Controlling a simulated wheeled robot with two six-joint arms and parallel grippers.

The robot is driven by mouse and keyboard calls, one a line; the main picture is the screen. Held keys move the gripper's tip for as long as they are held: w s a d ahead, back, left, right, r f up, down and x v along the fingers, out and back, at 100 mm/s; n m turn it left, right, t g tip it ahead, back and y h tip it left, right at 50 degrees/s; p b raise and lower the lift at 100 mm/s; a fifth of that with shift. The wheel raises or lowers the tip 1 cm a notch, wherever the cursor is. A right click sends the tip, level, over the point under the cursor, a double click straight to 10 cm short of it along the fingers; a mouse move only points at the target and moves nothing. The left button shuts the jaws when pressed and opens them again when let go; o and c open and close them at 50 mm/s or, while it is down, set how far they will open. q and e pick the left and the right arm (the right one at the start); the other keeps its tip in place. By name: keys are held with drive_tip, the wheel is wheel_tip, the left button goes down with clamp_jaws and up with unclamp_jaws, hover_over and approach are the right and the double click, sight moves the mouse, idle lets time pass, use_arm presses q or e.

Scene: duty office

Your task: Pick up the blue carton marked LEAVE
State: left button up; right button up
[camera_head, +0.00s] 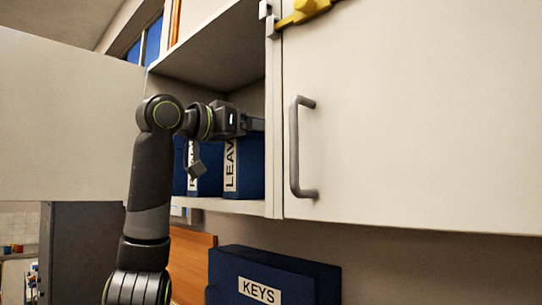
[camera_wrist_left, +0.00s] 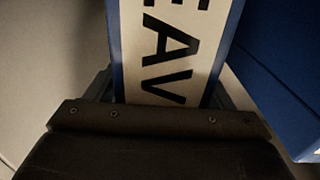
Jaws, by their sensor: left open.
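The blue carton marked LEAVE (camera_head: 251,168) stands upright on the cabinet shelf, beside the right-hand side of the opening. Its white label with black letters fills the middle of the left wrist view (camera_wrist_left: 165,50). My left gripper (camera_head: 254,124) reaches into the cabinet at the top of this carton and hides part of it. In the left wrist view, its open fingers (camera_wrist_left: 160,92) show on either side of the carton's label face. I cannot tell whether they touch it. My right gripper is not in view.
Another blue carton (camera_head: 209,178) stands to the left, its label partly hidden by my wrist. The left cabinet door (camera_head: 65,120) is open; the right door (camera_head: 400,120) with its handle (camera_head: 296,150) is shut. A blue KEYS box (camera_head: 310,283) is below.

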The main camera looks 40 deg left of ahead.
use_arm(q)
drive_tip(key=shift+s, duration=0.15)
drive_tip(key=shift+c, duration=1.4)
clamp_jaws()
drive_tip(key=shift+r, duration=0.15)
